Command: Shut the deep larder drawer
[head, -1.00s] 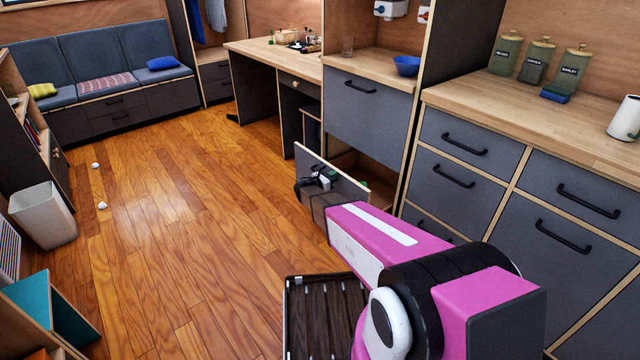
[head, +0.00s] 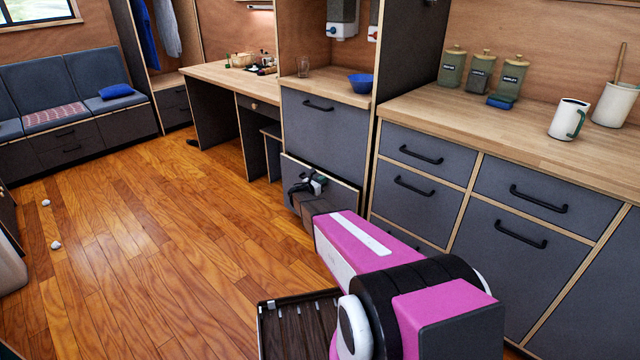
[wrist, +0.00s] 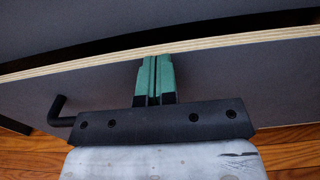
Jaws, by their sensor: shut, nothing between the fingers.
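The deep larder drawer (head: 343,195) is the low grey front with a pale plywood edge, under the larder's upper panel (head: 330,130). It stands almost in line with the cabinet; a narrow dark gap shows above its top edge in the wrist view. My gripper (head: 312,183) is at the drawer front. In the wrist view the green fingers of my gripper (wrist: 155,65) are shut together, empty, and lie against the drawer front (wrist: 230,80) near its top edge; exact contact is hard to tell. The drawer's black handle (wrist: 62,110) shows at left, partly hidden by my gripper.
Grey drawers with black handles (head: 415,187) stand to the right under a wooden counter (head: 450,125) with canisters and a mug (head: 567,118). A desk (head: 225,80) stands beyond the larder. The wooden floor (head: 160,240) at left is open, with small white objects (head: 55,245).

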